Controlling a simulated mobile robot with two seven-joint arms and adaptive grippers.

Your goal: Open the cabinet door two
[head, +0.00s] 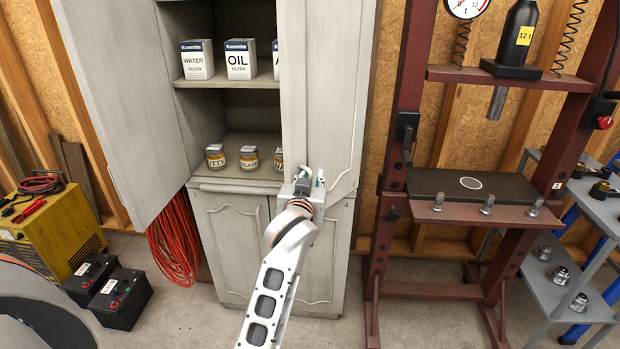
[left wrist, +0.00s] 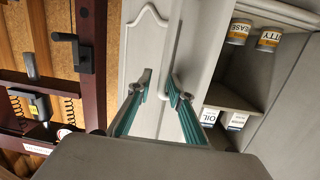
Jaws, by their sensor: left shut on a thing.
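The grey cabinet (head: 223,186) has its left upper door (head: 135,100) standing wide open. The right upper door (head: 330,75) hides the right part of the shelves; I cannot tell whether it is slightly ajar. My left gripper (head: 311,179) is at the lower part of this right door. In the left wrist view its teal-padded fingers (left wrist: 160,88) point at the door panel (left wrist: 146,40) close to its edge. They are shut on the door handle, which is mostly hidden by the fingers. My right gripper is out of view.
Filter boxes (head: 240,60) and small cans (head: 249,158) stand on the shelves. A red press frame (head: 400,110) stands right of the cabinet. A yellow charger (head: 50,228), batteries (head: 121,297) and a hanging orange cable (head: 174,240) are at left.

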